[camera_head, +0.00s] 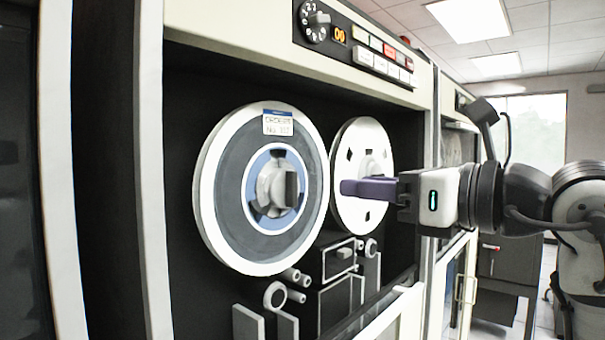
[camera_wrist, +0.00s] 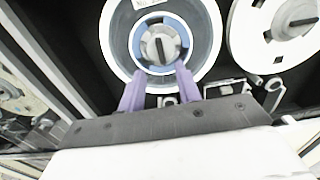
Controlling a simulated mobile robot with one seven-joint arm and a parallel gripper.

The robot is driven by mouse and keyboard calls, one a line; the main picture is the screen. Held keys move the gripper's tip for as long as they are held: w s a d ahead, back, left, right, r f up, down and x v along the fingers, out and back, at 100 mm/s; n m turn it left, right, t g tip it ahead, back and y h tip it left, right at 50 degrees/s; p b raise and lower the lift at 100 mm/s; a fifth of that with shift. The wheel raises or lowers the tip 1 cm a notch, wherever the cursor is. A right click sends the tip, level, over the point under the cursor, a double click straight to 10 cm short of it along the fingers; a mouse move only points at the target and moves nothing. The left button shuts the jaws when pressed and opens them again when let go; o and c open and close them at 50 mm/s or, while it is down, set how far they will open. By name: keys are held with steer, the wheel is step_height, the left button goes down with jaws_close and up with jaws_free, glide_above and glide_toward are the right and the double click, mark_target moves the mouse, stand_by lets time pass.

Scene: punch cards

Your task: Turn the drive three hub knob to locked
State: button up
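A tape drive holds a large left reel (camera_head: 215,200) with a blue ring and a white label, and a smaller-looking white right reel (camera_head: 376,212). The left reel's grey hub knob (camera_head: 290,187) has a dark raised grip that stands about upright in the head view. In the wrist view the hub knob (camera_wrist: 158,45) is straight ahead, its dark grip slightly tilted. My gripper (camera_head: 345,188) is in front of the right reel in the head view. In the wrist view its purple fingers (camera_wrist: 158,84) are apart, with nothing between them, short of the knob. The drive's number is not readable.
A control panel (camera_head: 360,45) with a dial, orange digits and buttons sits above the reels. Tape guides and rollers (camera_head: 290,285) stick out below them. The drive's pale frame (camera_head: 150,150) and the lowered front edge (camera_head: 395,310) border the recess.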

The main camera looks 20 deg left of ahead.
mark_target(296, 181)
steer(key=p+x, duration=0.3)
steer(key=x, duration=0.7)
steer(key=shift+w+a, duration=0.1)
steer(key=shift+a, duration=0.25)
jaws_close()
